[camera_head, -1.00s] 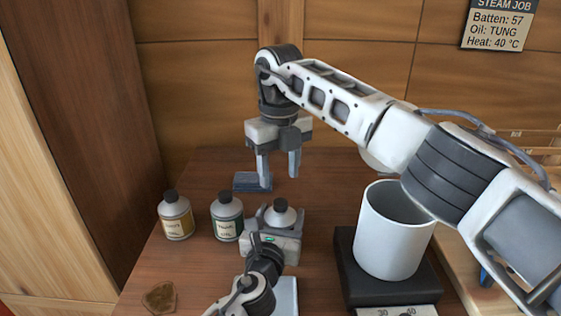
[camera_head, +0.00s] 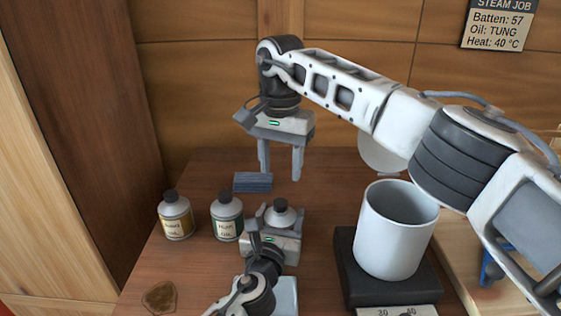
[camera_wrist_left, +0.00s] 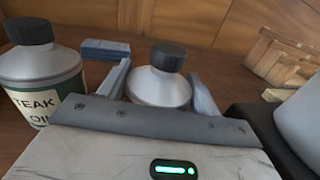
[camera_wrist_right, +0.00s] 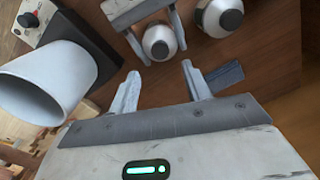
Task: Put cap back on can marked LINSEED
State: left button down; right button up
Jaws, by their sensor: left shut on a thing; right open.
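A silver can (camera_head: 281,212) with a dark cap (camera_head: 280,204) stands upright on the bench. My left gripper (camera_head: 279,221) is shut around its body; in the left wrist view the dark cap (camera_wrist_left: 168,56) sits on its top. Its label is hidden, so I cannot read whether it says LINSEED. My right gripper (camera_head: 281,177) is open and empty, above and behind the held can; its fingers (camera_wrist_right: 160,72) are apart with nothing between them. A capped can (camera_head: 227,216) with a green label reads TEAK OIL in the left wrist view (camera_wrist_left: 40,75). A capped can (camera_head: 175,217) has a yellow label, unclear.
A brown patch (camera_head: 159,297) is at the front left. A sign (camera_head: 497,25) hangs on the wall.

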aim_at(280, 202)
jog(key=shift+n, duration=0.3)
jog(key=shift+f, duration=4.05)
jog(key=c, duration=1)
